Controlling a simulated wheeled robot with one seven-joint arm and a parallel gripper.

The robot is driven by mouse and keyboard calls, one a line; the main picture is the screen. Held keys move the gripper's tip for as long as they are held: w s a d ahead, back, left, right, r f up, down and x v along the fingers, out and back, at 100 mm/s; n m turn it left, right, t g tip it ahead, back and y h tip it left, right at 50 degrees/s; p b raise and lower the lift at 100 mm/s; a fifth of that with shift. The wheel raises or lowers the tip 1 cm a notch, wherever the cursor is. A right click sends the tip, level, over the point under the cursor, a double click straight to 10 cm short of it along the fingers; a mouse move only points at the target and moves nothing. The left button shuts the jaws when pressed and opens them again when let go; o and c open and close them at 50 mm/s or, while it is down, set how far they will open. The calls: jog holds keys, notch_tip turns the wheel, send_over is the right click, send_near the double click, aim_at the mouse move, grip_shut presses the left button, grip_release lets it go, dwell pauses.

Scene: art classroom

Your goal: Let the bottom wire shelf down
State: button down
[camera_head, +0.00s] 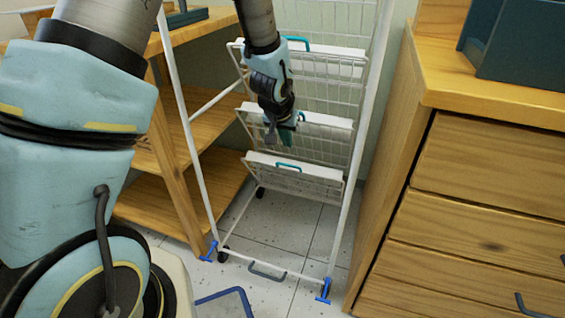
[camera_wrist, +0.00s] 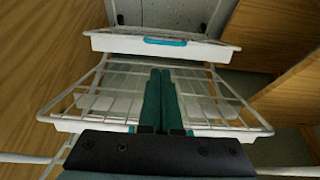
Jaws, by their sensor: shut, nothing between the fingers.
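The white wire rack (camera_head: 191,150) stands against the wall between wooden furniture. Its bottom wire shelf (camera_head: 318,173) is tilted up, with a white front lip and a teal handle (camera_head: 288,167). My gripper (camera_head: 287,140) is shut and empty, pointing down above the bottom shelf and in front of the shelf above it (camera_head: 334,122). In the wrist view my teal gripper fingers (camera_wrist: 160,74) are together over shelf wires. A white lip with a teal handle (camera_wrist: 165,42) lies beyond the fingertips, apart from them; it appears to be the bottom shelf.
An upper wire shelf (camera_head: 335,56) also has a teal handle. A wooden shelf unit (camera_head: 163,205) stands close on the left and a wooden drawer cabinet (camera_head: 480,170) close on the right. The tiled floor (camera_head: 290,225) within the rack's base is clear.

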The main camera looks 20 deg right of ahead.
jog(key=b+x, duration=0.2)
jog(key=x, duration=0.8)
